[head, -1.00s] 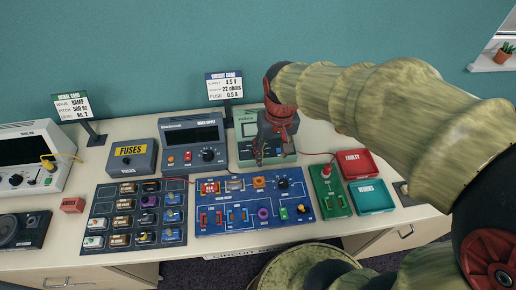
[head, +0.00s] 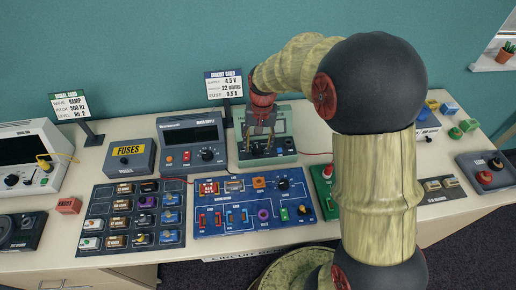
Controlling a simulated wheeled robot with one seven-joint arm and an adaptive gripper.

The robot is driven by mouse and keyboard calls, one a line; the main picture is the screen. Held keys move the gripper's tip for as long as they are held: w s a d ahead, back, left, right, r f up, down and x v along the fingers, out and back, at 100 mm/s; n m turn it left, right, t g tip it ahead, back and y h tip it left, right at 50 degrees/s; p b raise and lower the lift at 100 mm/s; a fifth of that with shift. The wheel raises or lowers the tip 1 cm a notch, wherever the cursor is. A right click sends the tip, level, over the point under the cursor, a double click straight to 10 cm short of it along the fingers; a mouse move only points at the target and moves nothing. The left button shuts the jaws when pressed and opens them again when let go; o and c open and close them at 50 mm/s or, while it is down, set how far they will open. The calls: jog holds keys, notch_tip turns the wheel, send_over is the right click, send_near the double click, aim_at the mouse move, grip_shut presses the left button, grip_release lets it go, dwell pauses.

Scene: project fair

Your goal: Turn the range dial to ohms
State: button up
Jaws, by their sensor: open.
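The green meter (head: 286,121) stands at the back of the table, right of the dark power supply. Its display and front face are partly behind my gripper (head: 257,149). My gripper points down over the meter's lower front, its two fingers apart with nothing seen between them. The range dial is small and largely hidden by the fingers. I cannot tell where it points or whether the fingers touch it.
The power supply (head: 190,130) stands close at left, with a fuses box (head: 128,157) beyond. A blue circuit board (head: 240,224) lies in front, beside a dark component tray (head: 114,218). A red lead runs right from the meter.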

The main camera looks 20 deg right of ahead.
jog(key=shift+f, duration=1.05)
jog(key=shift+c, duration=1.3)
jog(key=c, duration=0.9)
